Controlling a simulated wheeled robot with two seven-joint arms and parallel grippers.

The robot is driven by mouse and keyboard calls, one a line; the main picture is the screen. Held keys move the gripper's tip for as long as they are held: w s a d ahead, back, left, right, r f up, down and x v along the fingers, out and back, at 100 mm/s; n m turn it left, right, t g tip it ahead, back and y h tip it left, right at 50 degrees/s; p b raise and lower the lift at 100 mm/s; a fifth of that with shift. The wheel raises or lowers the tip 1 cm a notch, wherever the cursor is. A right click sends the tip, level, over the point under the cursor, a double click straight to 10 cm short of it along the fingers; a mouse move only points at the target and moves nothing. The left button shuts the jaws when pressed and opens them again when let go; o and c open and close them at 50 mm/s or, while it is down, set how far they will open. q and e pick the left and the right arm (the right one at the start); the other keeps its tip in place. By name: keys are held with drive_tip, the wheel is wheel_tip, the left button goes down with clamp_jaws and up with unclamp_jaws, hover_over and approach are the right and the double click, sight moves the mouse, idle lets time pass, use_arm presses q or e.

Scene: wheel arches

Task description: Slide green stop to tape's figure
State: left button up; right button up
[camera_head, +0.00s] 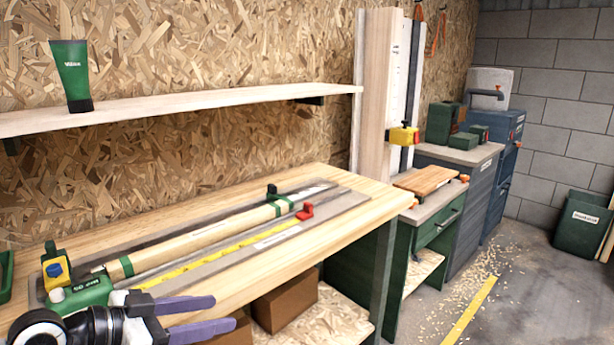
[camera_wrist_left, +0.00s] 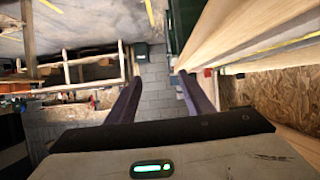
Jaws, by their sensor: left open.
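A wooden bench (camera_head: 345,238) carries a dark rail and a pale rod with green bands (camera_head: 190,238). A small dark green block (camera_head: 272,192) sits at the rod's far end and may be the green stop. A green block with a yellow and blue part (camera_head: 56,270) stands at the near left end. A yellow tape (camera_head: 215,255) runs from a green labelled case (camera_head: 85,293) towards a red piece (camera_head: 305,211). Its figures are too small to read. My left gripper (camera_head: 224,314) is open and empty by the bench's front edge; its fingers also show in the left wrist view (camera_wrist_left: 160,90).
A shelf (camera_head: 200,103) with a green tube (camera_head: 72,75) hangs above the bench. Brown boxes (camera_head: 285,308) lie underneath. A yellow switch block (camera_head: 403,136) is on the upright post at right. The floor at right is mostly clear, with shavings.

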use_arm(q)
drive_tip(key=s+d+f+n, duration=0.1)
drive_tip(key=s+d+f, duration=0.1)
drive_tip(key=f, duration=0.3)
drive_tip(key=s+d+f+n, duration=0.1)
drive_tip(key=s+d+f, duration=0.1)
drive_tip(key=f, duration=0.4)
drive_tip(key=s+a+f+n+y, duration=0.1)
drive_tip(key=s+f+n+y, duration=0.1)
drive_tip(key=s+f, duration=0.8)
drive_tip(key=s+a+f+n+y, duration=0.2)
drive_tip(key=s+f+y, duration=0.3)
drive_tip(key=s+f, duration=0.6)
drive_tip(key=shift+a+n, duration=0.25)
drive_tip(key=shift+n, duration=0.35)
drive_tip(key=shift+c, duration=0.4)
